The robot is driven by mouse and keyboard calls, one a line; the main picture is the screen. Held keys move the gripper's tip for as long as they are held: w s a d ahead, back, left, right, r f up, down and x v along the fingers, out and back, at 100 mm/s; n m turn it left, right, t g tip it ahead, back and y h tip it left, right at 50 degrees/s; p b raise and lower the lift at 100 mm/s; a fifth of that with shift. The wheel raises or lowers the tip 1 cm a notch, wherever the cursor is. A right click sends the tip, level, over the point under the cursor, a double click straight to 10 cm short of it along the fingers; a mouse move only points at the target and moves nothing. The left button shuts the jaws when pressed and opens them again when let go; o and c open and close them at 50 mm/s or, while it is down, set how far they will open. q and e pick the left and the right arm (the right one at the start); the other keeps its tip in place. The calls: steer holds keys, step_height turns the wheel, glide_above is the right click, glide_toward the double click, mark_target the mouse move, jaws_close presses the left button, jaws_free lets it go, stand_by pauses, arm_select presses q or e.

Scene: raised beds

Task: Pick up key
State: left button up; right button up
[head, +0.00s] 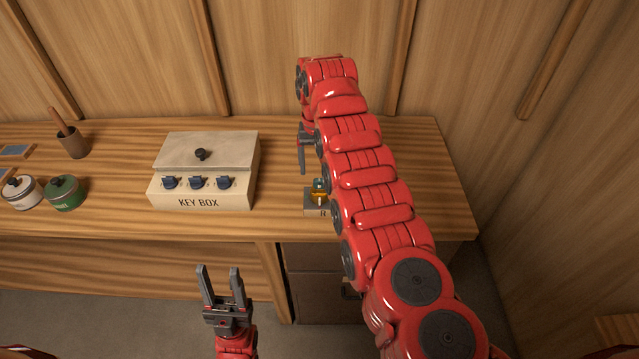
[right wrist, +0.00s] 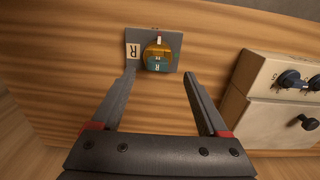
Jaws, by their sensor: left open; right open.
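The key (right wrist: 158,60), with a gold round part and a teal part marked R, sits on a small grey base (right wrist: 172,41) labelled R. In the head view the key (head: 319,190) is partly hidden by my right arm. My right gripper (right wrist: 160,82) is open, its fingertips close to the near edge of the base, one to each side of the key; nothing is between them. In the head view the right gripper (head: 303,160) hangs over the table. My left gripper (head: 218,270) is open and empty in front of the table's front edge.
A key box (head: 210,152) with a lid knob and three dark blue knobs stands left of the key; its side also shows in the right wrist view (right wrist: 262,113). White (head: 22,192) and green (head: 64,192) pots and a brown cup (head: 74,145) stand farther left.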

mark_target(320, 180)
steer(key=shift+d+f+p, duration=0.1)
steer(key=shift+f+p, duration=0.25)
steer(key=shift+f, duration=0.2)
steer(key=f+p, duration=0.1)
steer(key=f, duration=0.1)
steer(key=f+p, duration=0.1)
steer(key=shift+d+f, duration=0.2)
steer(key=shift+f, duration=0.65)
jaws_close()
